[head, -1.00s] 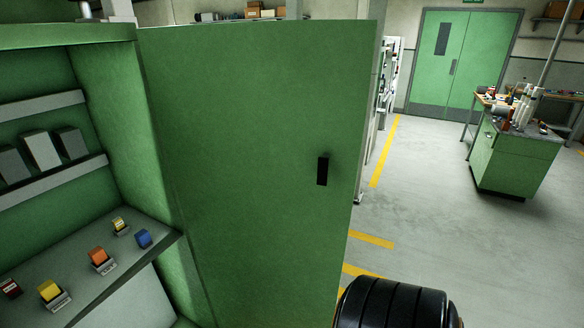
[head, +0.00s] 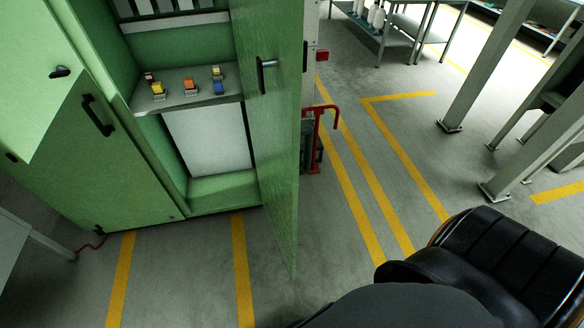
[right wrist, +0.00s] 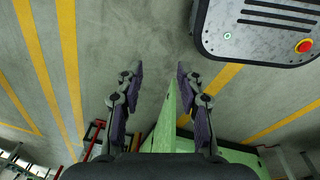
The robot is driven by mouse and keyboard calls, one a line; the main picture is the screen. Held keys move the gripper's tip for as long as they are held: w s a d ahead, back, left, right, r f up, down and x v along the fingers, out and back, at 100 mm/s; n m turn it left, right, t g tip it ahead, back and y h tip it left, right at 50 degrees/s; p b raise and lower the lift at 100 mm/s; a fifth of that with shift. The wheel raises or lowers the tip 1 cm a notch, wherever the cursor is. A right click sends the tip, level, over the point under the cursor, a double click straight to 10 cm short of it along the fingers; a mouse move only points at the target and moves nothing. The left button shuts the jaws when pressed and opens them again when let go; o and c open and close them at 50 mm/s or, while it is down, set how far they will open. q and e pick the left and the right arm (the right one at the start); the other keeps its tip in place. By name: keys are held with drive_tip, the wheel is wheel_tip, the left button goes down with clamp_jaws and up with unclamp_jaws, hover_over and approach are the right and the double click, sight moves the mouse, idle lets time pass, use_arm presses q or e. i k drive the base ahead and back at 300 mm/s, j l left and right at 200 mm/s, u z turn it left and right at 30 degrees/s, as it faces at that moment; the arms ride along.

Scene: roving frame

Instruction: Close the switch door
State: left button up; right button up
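The green switch door (head: 272,150) stands open at the right side of the green cabinet in the head view, seen at a steep angle. A black handle (head: 261,77) is on its upper part. The open compartment holds a grey shelf (head: 205,100) with small coloured switches. In the right wrist view my right gripper (right wrist: 158,70) is open, its two fingers spread apart. A green panel edge, apparently the door (right wrist: 167,125), shows between the fingers, nearer the right one; contact cannot be told. My left gripper is not in view.
A closed cabinet door with a black handle (head: 98,116) is left of the compartment. A red-framed item (head: 318,140) stands behind the open door. Grey posts (head: 487,70) stand at right. Floor with yellow lines (head: 350,185) is clear between.

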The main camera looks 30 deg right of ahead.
sight(268, 30)
drive_tip(key=l+u, duration=0.4)
drive_tip(key=l, duration=1.7)
